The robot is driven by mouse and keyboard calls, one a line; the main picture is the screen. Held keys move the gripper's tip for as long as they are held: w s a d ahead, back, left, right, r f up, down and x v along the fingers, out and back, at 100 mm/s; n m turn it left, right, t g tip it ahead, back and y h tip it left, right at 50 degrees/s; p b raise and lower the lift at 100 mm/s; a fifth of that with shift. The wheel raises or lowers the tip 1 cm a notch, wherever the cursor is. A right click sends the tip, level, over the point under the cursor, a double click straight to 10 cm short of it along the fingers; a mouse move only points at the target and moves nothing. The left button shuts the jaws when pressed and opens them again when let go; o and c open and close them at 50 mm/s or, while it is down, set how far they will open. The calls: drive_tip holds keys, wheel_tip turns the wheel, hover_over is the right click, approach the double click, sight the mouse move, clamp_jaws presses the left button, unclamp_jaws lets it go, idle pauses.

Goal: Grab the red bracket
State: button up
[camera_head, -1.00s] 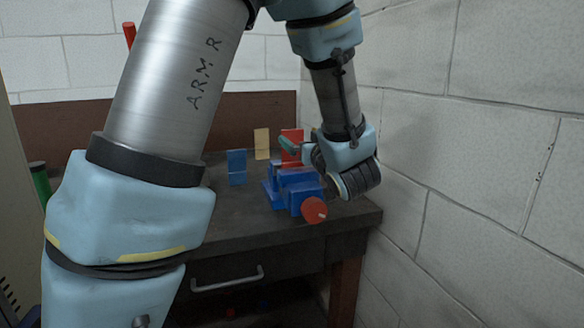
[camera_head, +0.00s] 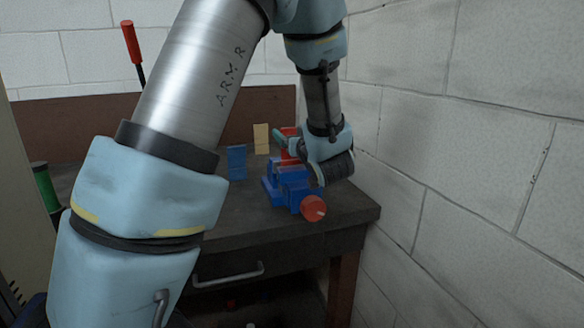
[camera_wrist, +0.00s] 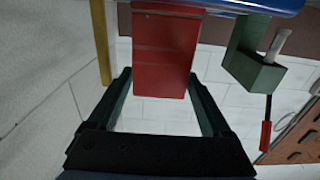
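The red bracket (camera_head: 286,153) stands upright at the blue vise (camera_head: 290,187) near the right end of the bench, partly hidden by my gripper in the head view. In the wrist view the red bracket (camera_wrist: 165,50) fills the space between my two dark green fingers. My gripper (camera_wrist: 160,84) is open, with one finger on each side of the bracket's free end. Whether either finger touches the bracket I cannot tell. In the head view my gripper (camera_head: 290,139) is seen just above the vise; its fingers are mostly hidden.
A blue plate (camera_head: 237,162) and a tan plate (camera_head: 261,138) stand left of and behind the vise. A red-handled tool (camera_head: 131,42) rises at the back left. A block wall (camera_head: 450,150) is close on the right. A grey-green block (camera_wrist: 253,66) sits beside my finger.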

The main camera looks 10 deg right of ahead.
clamp_jaws()
idle(0.5)
